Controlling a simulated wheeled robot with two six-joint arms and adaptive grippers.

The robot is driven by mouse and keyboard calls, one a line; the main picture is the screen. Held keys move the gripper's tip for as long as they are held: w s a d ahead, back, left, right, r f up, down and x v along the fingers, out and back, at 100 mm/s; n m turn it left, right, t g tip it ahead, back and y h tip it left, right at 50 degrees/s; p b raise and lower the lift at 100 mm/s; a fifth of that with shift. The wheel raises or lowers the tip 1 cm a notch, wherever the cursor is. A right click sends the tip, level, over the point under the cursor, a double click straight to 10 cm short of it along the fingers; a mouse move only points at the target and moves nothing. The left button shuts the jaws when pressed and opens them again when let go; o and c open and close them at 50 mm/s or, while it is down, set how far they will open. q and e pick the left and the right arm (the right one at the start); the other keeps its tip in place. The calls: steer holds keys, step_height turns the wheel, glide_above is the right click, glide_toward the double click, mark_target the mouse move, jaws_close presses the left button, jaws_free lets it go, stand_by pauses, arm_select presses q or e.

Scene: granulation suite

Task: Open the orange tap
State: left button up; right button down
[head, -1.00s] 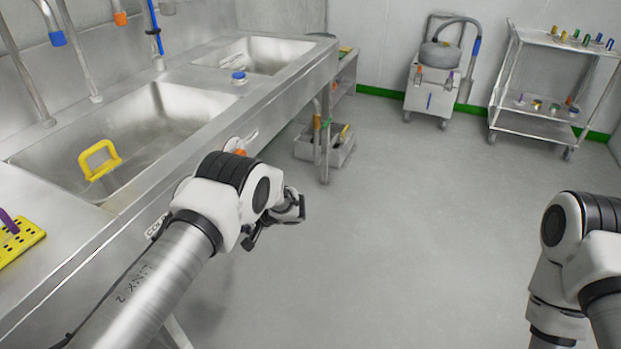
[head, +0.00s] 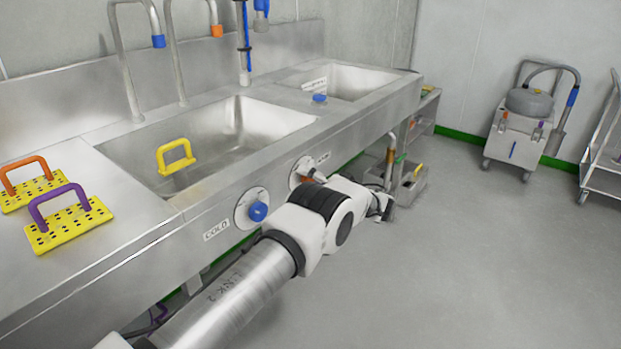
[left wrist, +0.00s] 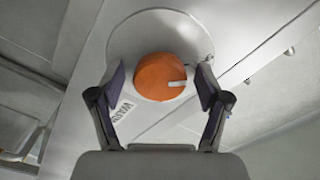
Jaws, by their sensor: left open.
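The orange tap (head: 305,171) is a round knob on a pale disc on the sink's front panel. In the head view my left arm partly hides it. In the left wrist view the orange knob (left wrist: 160,77) shows whole, with a short white mark on its right side. My left gripper (head: 382,207) is open and empty, out in front of the panel to the right of the tap. In the left wrist view its fingers (left wrist: 160,88) frame the knob on either side; I cannot tell how much gap is left in depth. My right gripper is out of view.
A blue tap (head: 258,211) marked COLD sits left of the orange one. Two sink basins hold a yellow handle (head: 175,157) in the nearer one. Yellow perforated blocks (head: 68,228) lie on the counter. A trolley (head: 517,135) stands at the back right; the floor between is clear.

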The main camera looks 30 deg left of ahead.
arm_select(q)
steer(key=c, duration=1.2)
steer(key=shift+o, duration=0.2)
